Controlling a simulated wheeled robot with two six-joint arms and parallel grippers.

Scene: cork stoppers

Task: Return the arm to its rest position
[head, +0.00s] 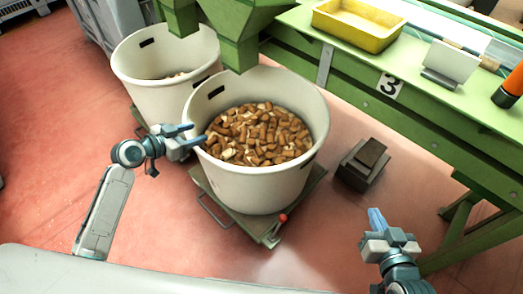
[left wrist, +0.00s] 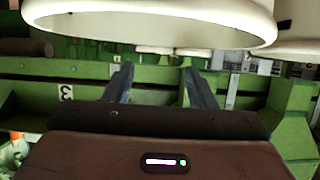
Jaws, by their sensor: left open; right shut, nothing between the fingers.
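My left gripper (head: 190,136) is open and empty in the head view, with its fingertips at the left outer side of the front white bin (head: 262,188). I cannot tell whether they touch the bin. In the left wrist view the two fingers (left wrist: 154,88) stand apart with nothing between them, and the white bin's underside or rim (left wrist: 150,30) fills the top. My right gripper (head: 376,220) is shut and empty at the lower right of the head view, above the red floor. The front bin is filled with brown cork stoppers (head: 240,150).
A second white bin (head: 135,70) stands behind left. The front bin rests on a green wheeled base (head: 265,236). A green conveyor table (head: 440,118) runs along the right, with a yellow tray (head: 328,30) on it. A dark box (head: 360,165) sits on the floor. Red floor is free at left.

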